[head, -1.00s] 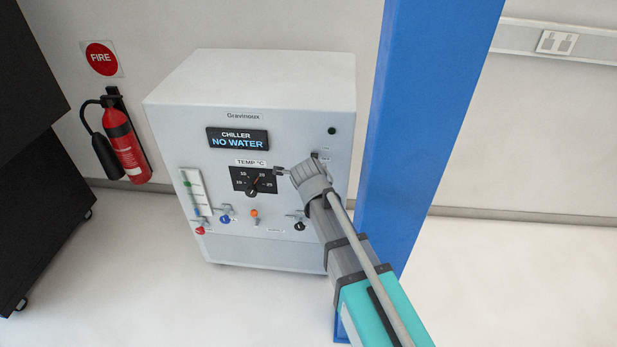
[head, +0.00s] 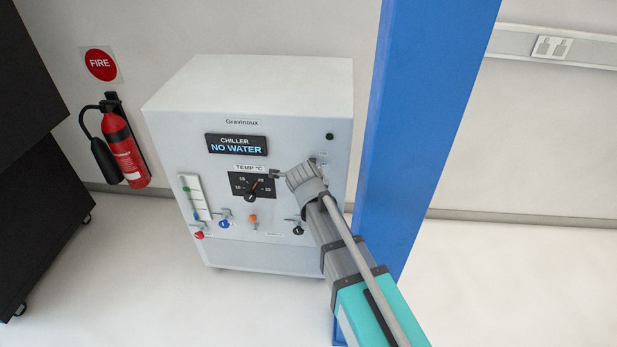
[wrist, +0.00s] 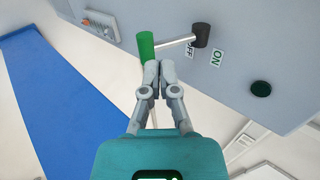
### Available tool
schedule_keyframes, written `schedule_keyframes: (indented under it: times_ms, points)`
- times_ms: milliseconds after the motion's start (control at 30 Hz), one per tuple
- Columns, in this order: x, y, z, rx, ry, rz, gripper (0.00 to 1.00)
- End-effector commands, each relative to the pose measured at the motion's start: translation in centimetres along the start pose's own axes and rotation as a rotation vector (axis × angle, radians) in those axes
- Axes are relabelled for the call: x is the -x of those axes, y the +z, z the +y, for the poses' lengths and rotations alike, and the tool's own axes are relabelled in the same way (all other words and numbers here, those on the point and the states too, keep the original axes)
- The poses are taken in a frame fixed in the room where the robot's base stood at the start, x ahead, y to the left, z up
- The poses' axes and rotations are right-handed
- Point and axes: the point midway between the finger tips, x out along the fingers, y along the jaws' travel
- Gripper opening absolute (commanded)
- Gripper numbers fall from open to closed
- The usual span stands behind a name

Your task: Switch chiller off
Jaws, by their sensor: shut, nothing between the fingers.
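The chiller (head: 180,115) is a white cabinet with a display (head: 237,144) reading "CHILLER NO WATER". In the wrist view, a lever with a black pivot (wrist: 201,35), a metal rod (wrist: 174,41) and a green handle (wrist: 146,46) is on its panel. The rod lies by the partly covered OFF label (wrist: 191,49); the ON label (wrist: 217,57) is clear of it. My gripper (wrist: 158,68) is shut and empty, its fingertips close beside the green handle; I cannot tell whether they touch. In the head view my arm hides most of the lever.
A blue pillar (head: 420,120) stands close to the chiller's right. A dark green round lamp or button (head: 329,136) is at the panel's upper right. A temperature dial (head: 251,186) and small valves are lower left of my gripper. A fire extinguisher (head: 122,150) hangs on the wall.

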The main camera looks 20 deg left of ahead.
Motion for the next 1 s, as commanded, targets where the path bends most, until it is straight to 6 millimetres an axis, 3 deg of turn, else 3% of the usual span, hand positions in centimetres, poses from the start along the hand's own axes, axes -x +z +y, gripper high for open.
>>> schedule_keyframes:
  times_ms: [567,1000]
  points:
    - [0.8,-0.3,-0.1,-0.001,0.000,0.002,0.00]
    - [5.8,-0.9,0.1,-0.004,0.000,0.005,0.00]
